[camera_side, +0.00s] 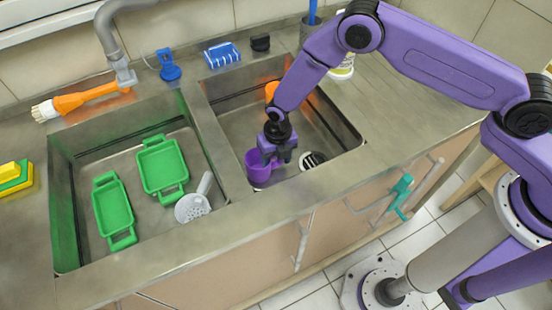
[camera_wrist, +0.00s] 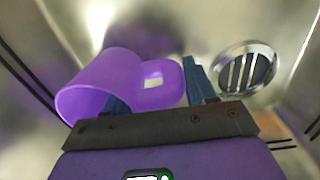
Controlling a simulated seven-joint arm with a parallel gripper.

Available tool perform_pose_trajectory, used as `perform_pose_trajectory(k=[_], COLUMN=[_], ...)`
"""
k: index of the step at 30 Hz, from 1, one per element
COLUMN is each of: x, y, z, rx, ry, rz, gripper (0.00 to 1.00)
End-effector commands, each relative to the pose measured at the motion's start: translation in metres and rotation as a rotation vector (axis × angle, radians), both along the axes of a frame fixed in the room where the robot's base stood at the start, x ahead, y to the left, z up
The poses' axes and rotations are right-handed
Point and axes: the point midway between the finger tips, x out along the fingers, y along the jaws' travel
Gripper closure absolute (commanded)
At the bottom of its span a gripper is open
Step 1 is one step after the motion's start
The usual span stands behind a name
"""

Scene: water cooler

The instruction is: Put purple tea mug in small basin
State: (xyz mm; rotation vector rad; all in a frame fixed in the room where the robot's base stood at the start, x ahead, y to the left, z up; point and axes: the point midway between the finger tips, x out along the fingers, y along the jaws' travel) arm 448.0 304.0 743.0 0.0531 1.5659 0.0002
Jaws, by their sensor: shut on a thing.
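The purple tea mug (camera_side: 257,172) is inside the small right-hand basin (camera_side: 229,127), low near its front left corner. My gripper (camera_side: 279,158) reaches down into this basin and is shut on the mug. In the wrist view the mug (camera_wrist: 108,85) lies tilted, its mouth toward the lower left and its handle toward the right, between the blue fingers of my gripper (camera_wrist: 155,95). One finger is mostly hidden behind the mug. I cannot tell whether the mug touches the basin floor.
A round striped metal piece (camera_side: 313,160) lies right of my gripper. An orange object (camera_side: 272,91) is at the basin's back. A divider (camera_side: 207,130) separates the basins. The faucet (camera_side: 107,40) stands behind.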

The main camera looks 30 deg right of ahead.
Motion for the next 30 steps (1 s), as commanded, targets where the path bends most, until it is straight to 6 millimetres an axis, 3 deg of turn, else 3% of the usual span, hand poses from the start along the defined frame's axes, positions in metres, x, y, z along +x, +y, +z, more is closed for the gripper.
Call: perform_pose_trajectory(k=[14,15,16,26,30], x=[0.000,0.000,0.000,0.000,0.001], y=[0.000,0.000,0.000,0.000,0.000], z=[-0.008,-0.008,-0.008,-0.006,0.003], rx=[0.000,0.000,0.000,0.001,0.002], ry=[0.000,0.000,0.000,-0.001,-0.002], rz=[0.000,0.000,0.000,0.000,0.000], gripper=[0.77,0.31,0.22,0.19,0.19])
